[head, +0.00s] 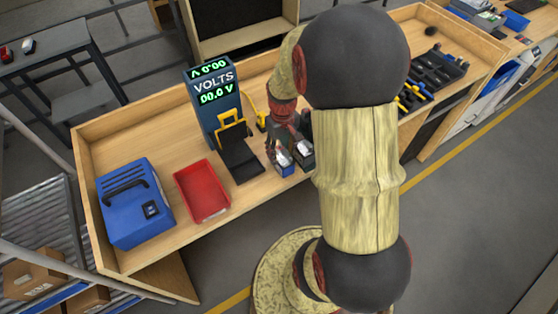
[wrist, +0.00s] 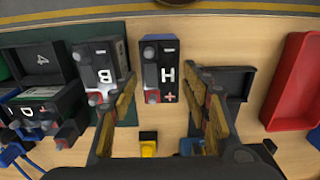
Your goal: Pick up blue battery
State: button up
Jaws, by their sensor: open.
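The blue battery (head: 285,169) stands on the wooden bench, partly hidden by my gripper in the head view. In the wrist view it appears to be the battery marked H (wrist: 158,62), with a dark top, a grey terminal and a red terminal. My gripper (wrist: 161,76) is open, with one finger on each side of this battery. A dark battery marked B (wrist: 98,66) stands just left of the left finger.
A red tray (head: 203,191) and a blue case (head: 135,203) stand left on the bench. The volt tester (head: 213,105) with its black pad (head: 241,154) is beside my gripper. More batteries (wrist: 50,112) crowd the wrist view's left. Bare bench separates pad and tray.

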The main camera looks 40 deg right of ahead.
aim_at(282, 160)
notch_tip(282, 160, down, 6)
jog(key=shift+s+r+b, duration=0.15)
jog(key=shift+b, duration=0.15)
jog(key=shift+c, duration=1.3)
jog(key=c, duration=0.8)
jog(key=shift+r, duration=0.1)
jog(key=shift+c, duration=0.2)
